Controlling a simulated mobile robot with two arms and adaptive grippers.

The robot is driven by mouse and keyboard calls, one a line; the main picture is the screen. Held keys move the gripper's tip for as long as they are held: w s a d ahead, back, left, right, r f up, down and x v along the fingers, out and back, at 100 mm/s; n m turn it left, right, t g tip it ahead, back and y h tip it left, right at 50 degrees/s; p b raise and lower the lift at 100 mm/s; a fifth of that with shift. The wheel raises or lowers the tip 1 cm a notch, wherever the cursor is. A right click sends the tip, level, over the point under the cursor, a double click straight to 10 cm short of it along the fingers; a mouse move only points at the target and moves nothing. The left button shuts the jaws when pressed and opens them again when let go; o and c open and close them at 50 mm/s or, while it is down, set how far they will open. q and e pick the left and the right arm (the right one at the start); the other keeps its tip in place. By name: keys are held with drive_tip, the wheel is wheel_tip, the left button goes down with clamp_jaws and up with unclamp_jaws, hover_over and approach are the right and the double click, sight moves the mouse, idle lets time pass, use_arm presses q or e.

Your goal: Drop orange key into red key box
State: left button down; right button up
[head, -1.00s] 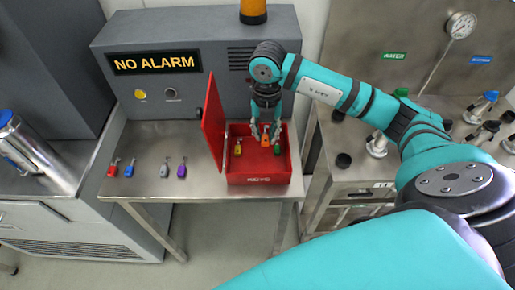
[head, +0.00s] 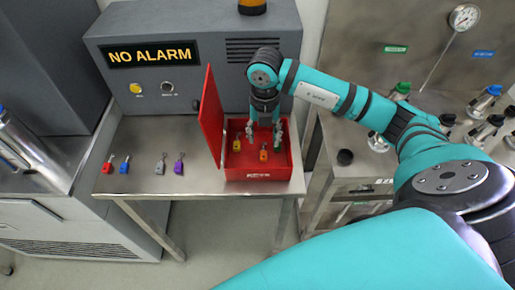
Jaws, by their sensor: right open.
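The red key box (head: 262,174) stands on the steel table with its lid (head: 211,115) open, upright on the left side. The orange key (head: 263,155) lies inside the box near the front middle. A yellow key (head: 236,146) is at the back left inside it, and a green key (head: 277,149) is at the right. My right gripper (head: 264,132) reaches down over the box from above. It is open, with its fingers apart above the orange key and nothing between them. My left gripper is not in view.
A red key (head: 107,168), a blue key (head: 124,168), a grey key (head: 159,168) and a purple key (head: 178,167) lie on the table (head: 150,187) left of the box. The grey alarm panel (head: 180,75) stands behind. Valves stand on the right bench.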

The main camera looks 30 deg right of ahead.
drive_tip(key=shift+r, duration=0.2)
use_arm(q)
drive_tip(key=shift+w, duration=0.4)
use_arm(e)
wheel_tip(320, 180, up, 12)
drive_tip(key=shift+f, duration=0.2)
